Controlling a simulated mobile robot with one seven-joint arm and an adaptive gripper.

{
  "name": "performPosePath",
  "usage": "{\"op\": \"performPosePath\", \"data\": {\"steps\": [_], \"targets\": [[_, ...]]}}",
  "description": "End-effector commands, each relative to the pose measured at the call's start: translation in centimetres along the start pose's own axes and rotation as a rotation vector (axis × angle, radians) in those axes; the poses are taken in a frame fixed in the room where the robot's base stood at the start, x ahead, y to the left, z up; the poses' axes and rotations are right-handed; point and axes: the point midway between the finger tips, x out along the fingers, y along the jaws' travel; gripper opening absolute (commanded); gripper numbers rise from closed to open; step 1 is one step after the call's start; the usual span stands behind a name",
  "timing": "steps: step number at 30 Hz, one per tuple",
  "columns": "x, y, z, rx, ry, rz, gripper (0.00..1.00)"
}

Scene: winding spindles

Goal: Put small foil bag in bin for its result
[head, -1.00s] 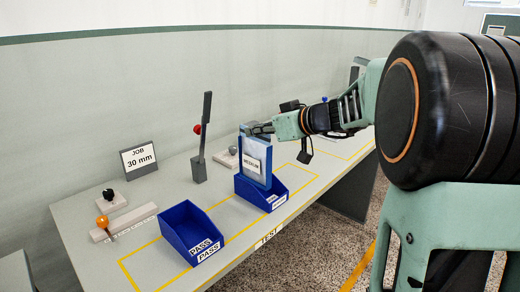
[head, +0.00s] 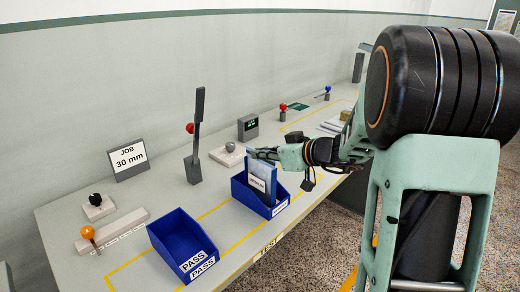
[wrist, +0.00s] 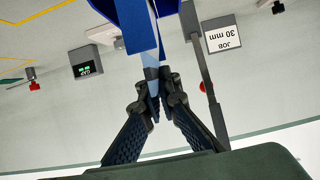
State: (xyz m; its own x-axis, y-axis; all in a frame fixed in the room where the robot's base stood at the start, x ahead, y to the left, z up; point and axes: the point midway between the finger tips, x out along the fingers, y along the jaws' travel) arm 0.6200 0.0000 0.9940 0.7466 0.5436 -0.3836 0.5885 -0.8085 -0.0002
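A flat blue bag (head: 257,173) with a white label, which looked like "MEDIUM" a second ago, stands upright inside the right-hand blue bin (head: 242,196). My gripper (head: 262,153) is at the bag's top edge. In the wrist view my gripper (wrist: 157,95) has its fingertips closed on a thin light-blue edge of the bag (wrist: 150,62). The bag's lower part is hidden by the bin walls. I cannot tell whether it touches the floor of the bin. The bin's front label is too small to read. A second blue bin (head: 168,238), marked PASS, is empty at the left.
A tall grey lever post (head: 194,165) with a red ball stands behind the bins. A grey display (head: 248,127) with green digits and a "JOB 30 mm" sign (head: 128,158) stand at the back. An orange-knobbed slider (head: 88,233) is at the left. Yellow lines mark the table.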

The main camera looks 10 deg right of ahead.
Motion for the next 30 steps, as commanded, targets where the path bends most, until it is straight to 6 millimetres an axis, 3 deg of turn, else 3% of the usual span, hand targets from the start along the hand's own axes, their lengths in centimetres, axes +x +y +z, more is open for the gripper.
{"op": "performPosePath", "data": {"steps": [13, 18, 30], "targets": [[0.16, -0.01, 0.48, -0.001, 0.001, 0.001, 0.00], [0.09, -0.01, 0.32, 0.000, 0.000, 0.001, 0.21], [-0.05, -0.01, -0.03, 0.000, 0.000, 0.000, 0.22]]}}
